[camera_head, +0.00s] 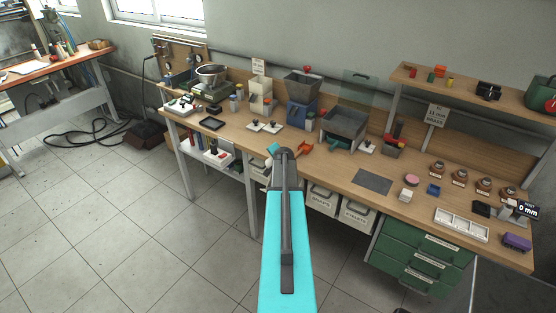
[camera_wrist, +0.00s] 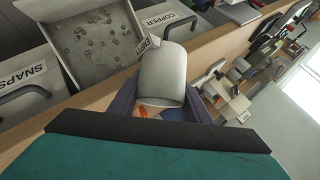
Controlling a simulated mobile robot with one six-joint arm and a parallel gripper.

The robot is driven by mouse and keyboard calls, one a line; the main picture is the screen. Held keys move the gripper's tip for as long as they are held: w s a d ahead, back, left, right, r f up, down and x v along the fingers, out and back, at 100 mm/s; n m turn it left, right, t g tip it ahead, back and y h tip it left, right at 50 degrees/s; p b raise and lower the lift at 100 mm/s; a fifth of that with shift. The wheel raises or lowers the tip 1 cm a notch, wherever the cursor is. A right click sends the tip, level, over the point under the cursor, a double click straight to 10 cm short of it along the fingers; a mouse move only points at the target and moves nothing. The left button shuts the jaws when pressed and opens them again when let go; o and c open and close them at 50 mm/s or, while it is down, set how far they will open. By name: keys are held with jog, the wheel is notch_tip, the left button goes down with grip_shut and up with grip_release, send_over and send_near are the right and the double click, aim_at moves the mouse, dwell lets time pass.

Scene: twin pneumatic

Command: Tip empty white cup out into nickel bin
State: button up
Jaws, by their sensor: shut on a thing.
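In the wrist view my gripper (camera_wrist: 161,98) is shut on a pale grey-white cup (camera_wrist: 162,72), with a purple finger on each side. The cup's inside does not show, so I cannot tell if it holds anything. Beyond it to the left is an open grey bin (camera_wrist: 62,62) with several small pieces scattered on its floor. The cup covers most of that bin's label (camera_wrist: 147,43), so I cannot confirm it is the nickel bin. The cup overlaps the bin's right corner in the picture.
Bins labelled SNAPS (camera_wrist: 28,88) and COPPER (camera_wrist: 165,22) flank the open bin. In the head view, bins (camera_head: 357,214) hang under the workbench (camera_head: 335,170) front edge, beside green drawers (camera_head: 420,262). Hoppers (camera_head: 303,88) and small parts crowd the bench. Floor in front is clear.

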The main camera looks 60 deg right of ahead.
jog(key=shift+f+t, duration=0.1)
jog(key=shift+t, duration=0.3)
jog(key=shift+w+f+m+b, duration=0.1)
jog(key=shift+f+m+b, duration=0.25)
jog(key=shift+b, duration=0.55)
jog(key=t+b, duration=0.1)
jog(key=b, duration=0.3)
jog(key=m+t+b, duration=0.1)
jog(key=b, duration=0.3)
jog(key=f+m+t+b, duration=0.1)
jog(key=b, duration=0.3)
jog(key=shift+w+a+t+y, duration=0.1)
jog(key=shift+w+t+y, duration=0.2)
jog(key=shift+y, duration=0.1)
jog(key=m+t+b, duration=0.1)
jog(key=b, duration=0.6)
jog(key=m+t+b, duration=0.1)
jog(key=t+b, duration=0.1)
jog(key=b, duration=0.5)
jog(key=shift+s+r, duration=0.15)
jog(key=shift+s, duration=0.25)
jog(key=m+t+b, duration=0.1)
jog(key=b, duration=0.3)
jog(key=m+t+h+b, duration=0.1)
jog(key=b, duration=0.4)
jog(key=shift+s+d+r+m+t, duration=0.1)
jog(key=shift+s+d+m+t, duration=0.1)
jog(key=shift+s+m+t, duration=0.15)
